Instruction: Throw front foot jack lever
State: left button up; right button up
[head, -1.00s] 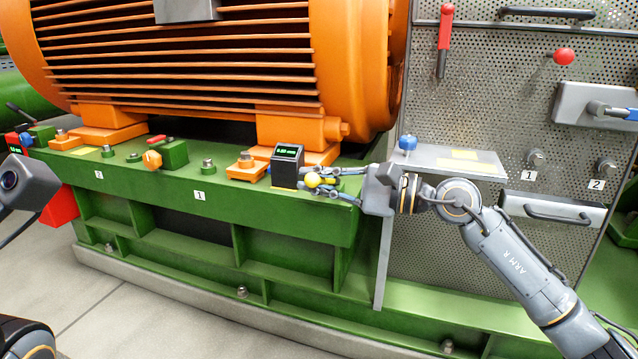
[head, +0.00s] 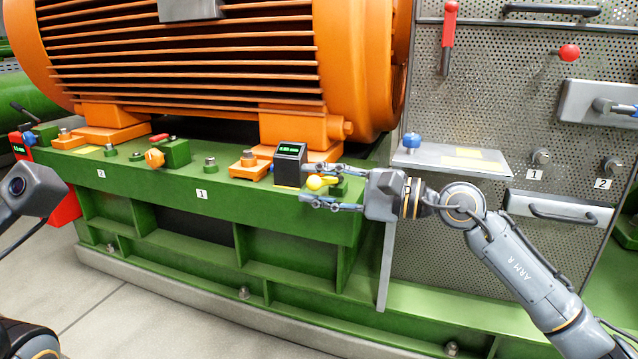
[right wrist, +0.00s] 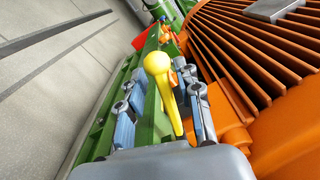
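The yellow lever (head: 318,183) with a round knob is at the right end of the green base rail (head: 225,208), beside a black box with a green display (head: 289,164). My right gripper (head: 321,186) is open around the lever, one finger on each side. In the right wrist view the yellow lever (right wrist: 160,66) runs between the two spread fingers (right wrist: 160,105), with gaps on both sides. The lever's lower end is hidden. The fingers of my left gripper are outside the picture; only a grey part of my left arm shows at the left edge.
An orange motor (head: 190,60) stands above the rail. Bolts, an orange knob (head: 155,158) and a red-handled block (head: 176,150) line the rail. A perforated panel (head: 470,110) with tools and a grey shelf (head: 450,161) stand to the right. Floor is clear at lower left.

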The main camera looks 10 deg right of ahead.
jog(key=v, duration=1.2)
dwell(0.3)
